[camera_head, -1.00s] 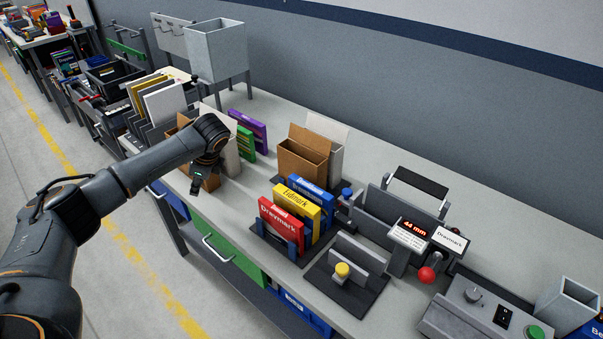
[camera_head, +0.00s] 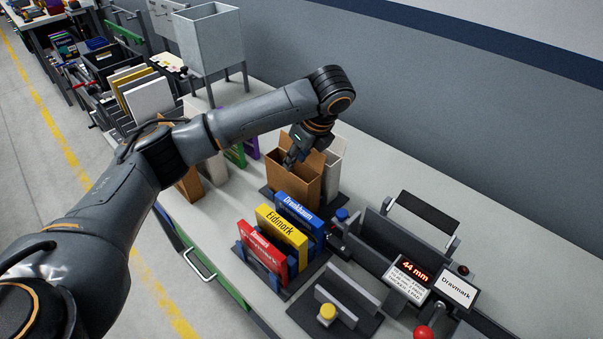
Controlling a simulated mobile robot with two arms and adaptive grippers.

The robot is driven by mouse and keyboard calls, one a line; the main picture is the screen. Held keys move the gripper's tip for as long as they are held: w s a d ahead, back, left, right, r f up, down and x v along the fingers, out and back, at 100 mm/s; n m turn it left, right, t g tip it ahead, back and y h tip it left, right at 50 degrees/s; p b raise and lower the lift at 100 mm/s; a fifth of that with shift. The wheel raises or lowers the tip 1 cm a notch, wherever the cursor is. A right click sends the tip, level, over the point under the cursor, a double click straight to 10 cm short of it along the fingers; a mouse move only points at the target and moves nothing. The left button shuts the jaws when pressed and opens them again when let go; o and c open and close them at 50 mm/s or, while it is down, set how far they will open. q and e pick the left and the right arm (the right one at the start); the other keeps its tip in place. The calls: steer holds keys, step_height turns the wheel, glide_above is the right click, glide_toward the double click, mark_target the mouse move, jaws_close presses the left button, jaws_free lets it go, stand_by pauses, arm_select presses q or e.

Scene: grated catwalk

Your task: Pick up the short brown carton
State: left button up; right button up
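An open-topped brown carton (camera_head: 296,184) stands upright on a dark base on the bench, a white carton (camera_head: 332,172) close behind it to the right. My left gripper (camera_head: 290,160) points down at the carton's top opening, its fingertips overlapping the upper left part. Whether they touch the cardboard, and how far they are apart, I cannot tell. Another brown carton (camera_head: 188,186) stands further left, partly hidden by my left arm. My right gripper is not in view.
Red (camera_head: 262,250), yellow (camera_head: 282,236) and blue (camera_head: 300,217) boxes stand in a rack in front of the carton. A measuring fixture reading 44 mm (camera_head: 414,270) is to the right. A grey bin (camera_head: 210,42) stands at the back left. Bare bench lies behind the fixture.

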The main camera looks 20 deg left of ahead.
arm_select(q)
steer(key=p, duration=0.1)
glide_toward(282, 184)
steer(key=f, duration=0.2)
steer(key=p+x, duration=0.1)
steer(key=x, duration=0.1)
steer(key=p+x, duration=0.1)
steer(key=x, duration=0.1)
steer(key=shift+w+a, duration=0.2)
steer(key=shift+a, duration=0.2)
steer(key=shift+p+x, duration=0.3)
steer(key=shift+x, duration=0.9)
steer(key=shift+a+f, duration=0.25)
steer(key=shift+f, duration=0.1)
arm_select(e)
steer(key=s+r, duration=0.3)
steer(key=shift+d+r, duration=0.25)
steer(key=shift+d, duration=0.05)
arm_select(q)
steer(key=shift+f, duration=0.15)
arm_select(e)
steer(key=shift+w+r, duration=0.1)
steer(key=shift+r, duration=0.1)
arm_select(q)
steer(key=shift+f, duration=0.1)
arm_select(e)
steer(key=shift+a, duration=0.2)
